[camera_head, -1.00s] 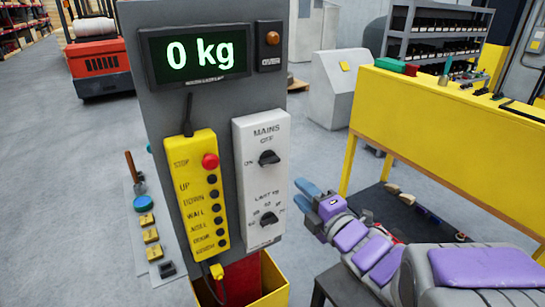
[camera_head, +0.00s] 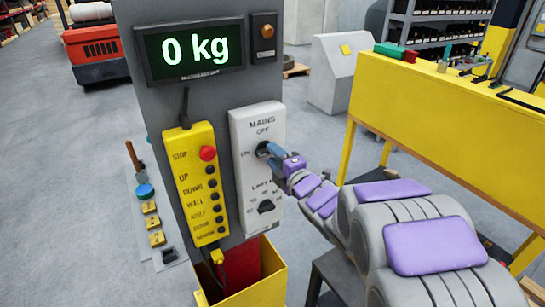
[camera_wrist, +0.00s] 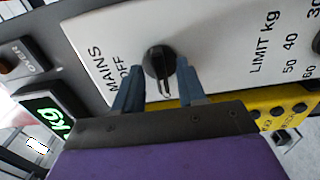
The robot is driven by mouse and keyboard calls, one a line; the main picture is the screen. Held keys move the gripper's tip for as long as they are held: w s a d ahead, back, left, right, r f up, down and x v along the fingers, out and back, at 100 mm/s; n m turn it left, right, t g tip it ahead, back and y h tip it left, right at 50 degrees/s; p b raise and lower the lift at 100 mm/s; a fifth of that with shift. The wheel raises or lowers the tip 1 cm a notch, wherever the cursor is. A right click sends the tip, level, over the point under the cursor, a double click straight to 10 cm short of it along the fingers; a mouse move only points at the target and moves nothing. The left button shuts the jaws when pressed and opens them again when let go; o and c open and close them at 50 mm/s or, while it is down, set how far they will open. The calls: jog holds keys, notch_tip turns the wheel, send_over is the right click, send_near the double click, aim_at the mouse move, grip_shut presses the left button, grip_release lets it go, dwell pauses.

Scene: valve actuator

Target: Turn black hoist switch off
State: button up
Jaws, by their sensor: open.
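The black mains switch (camera_head: 262,149) is a rotary knob on a white panel (camera_head: 243,180), with ON printed to its left and OFF above it. In the wrist view the knob (camera_wrist: 160,62) has a white mark pointing down, toward the gripper; the OFF label lies to its left and the ON label is hidden. My gripper (camera_head: 272,154) is at the knob, its blue-grey fingers partly covering it in the head view. In the wrist view my gripper (camera_wrist: 158,85) is open, one finger on each side of the knob; contact is unclear.
A second black knob (camera_head: 266,206), marked LIMIT kg, sits lower on the panel. A yellow button pendant (camera_head: 197,185) hangs to its left. A display (camera_head: 190,50) above reads 0 kg. A yellow workbench (camera_head: 440,120) stands to the right of the arm.

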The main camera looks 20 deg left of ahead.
jog(key=shift+w+a, duration=0.2)
jog(key=shift+a, duration=0.15)
jog(key=shift+a+f, duration=0.1)
jog(key=shift+a, duration=0.45)
jog(key=shift+d, duration=0.35)
grip_shut()
